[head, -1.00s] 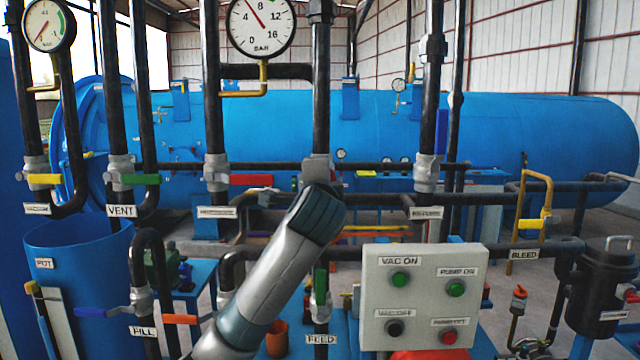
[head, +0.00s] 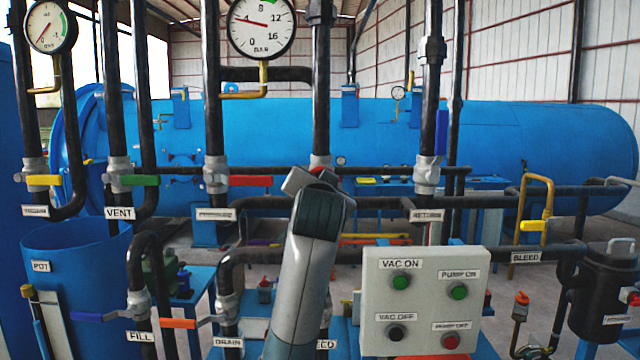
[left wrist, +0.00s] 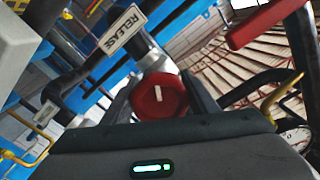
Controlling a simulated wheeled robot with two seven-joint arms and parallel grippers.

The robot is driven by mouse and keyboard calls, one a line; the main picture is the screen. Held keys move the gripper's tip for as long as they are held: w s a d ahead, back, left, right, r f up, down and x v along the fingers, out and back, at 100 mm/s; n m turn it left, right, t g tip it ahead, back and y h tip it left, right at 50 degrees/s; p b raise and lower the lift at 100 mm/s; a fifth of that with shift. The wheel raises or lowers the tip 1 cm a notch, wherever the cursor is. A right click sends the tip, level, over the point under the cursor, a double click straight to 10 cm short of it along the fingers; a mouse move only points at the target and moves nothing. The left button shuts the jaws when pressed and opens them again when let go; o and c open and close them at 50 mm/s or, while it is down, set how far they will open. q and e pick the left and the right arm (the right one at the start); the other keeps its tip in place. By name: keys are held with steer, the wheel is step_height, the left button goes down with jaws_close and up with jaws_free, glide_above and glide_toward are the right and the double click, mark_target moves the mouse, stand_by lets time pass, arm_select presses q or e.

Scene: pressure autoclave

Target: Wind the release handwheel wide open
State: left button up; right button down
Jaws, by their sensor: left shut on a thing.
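The red release handwheel (left wrist: 160,97) shows in the left wrist view, with a white mark on its face and a RELEASE label (left wrist: 122,31) beside it. My left gripper (left wrist: 162,98) has its fingers on either side of the wheel and is shut on it. In the head view my left gripper (head: 318,184) is at the middle pipe, and only a sliver of red wheel (head: 323,171) shows behind it. The large pressure gauge (head: 262,22) above reads about 4 bar. My right gripper is not in view.
A red lever (head: 250,181) sits left of the gripper and a blue lever (head: 442,132) to its right. The grey button panel (head: 420,300) stands at lower right. Vertical pipes flank the arm. The blue autoclave (head: 540,150) lies behind.

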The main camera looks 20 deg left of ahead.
arm_select(q)
steer(key=n, duration=0.6)
steer(key=shift+d+f, duration=0.1)
steer(key=shift+f, duration=0.2)
stand_by(0.3)
steer(key=o, duration=1)
steer(key=shift+o, duration=0.2)
steer(key=shift+r, duration=0.15)
steer(key=shift+s, duration=0.15)
